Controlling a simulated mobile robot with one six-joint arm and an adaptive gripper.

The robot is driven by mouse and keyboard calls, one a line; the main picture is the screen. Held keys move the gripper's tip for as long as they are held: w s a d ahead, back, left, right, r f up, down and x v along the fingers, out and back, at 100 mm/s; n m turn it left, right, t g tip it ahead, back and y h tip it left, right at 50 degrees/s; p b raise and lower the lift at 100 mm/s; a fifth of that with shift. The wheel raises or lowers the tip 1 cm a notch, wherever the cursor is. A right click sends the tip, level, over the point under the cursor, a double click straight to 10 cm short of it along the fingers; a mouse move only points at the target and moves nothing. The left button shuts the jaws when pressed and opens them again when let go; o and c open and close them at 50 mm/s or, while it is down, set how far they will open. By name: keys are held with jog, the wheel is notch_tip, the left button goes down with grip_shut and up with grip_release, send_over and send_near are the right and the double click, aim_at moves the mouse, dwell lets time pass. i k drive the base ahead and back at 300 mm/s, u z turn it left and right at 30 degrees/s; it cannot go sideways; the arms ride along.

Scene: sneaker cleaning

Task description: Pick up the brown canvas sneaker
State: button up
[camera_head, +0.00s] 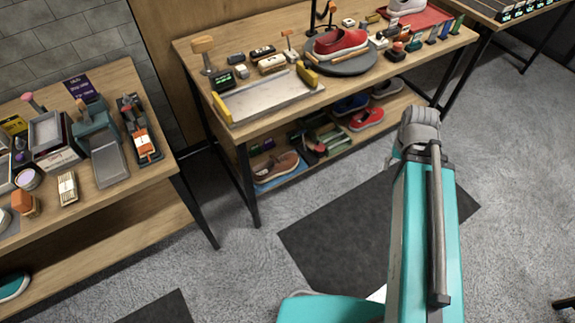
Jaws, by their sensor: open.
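The brown canvas sneaker (277,167) lies on the lower shelf of the middle workbench, near its left front leg. It has a light sole and seems to rest on a blue mat or tray. The upper tabletop overhangs it. My teal arm rises at the right of the view, over the floor and apart from the sneaker. My gripper itself does not show in this view.
The middle workbench (222,139) holds a metal tray, brushes and a red shoe (340,43) on a round stand. Red and blue shoes share its lower shelf. A second workbench (165,172) stands at left. Grey floor (235,265) is clear in front.

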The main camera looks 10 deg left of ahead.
aim_at(276, 164)
jog(key=z, duration=0.7)
jog(key=k, duration=0.8)
jog(key=u, duration=0.6)
jog(key=i, duration=1)
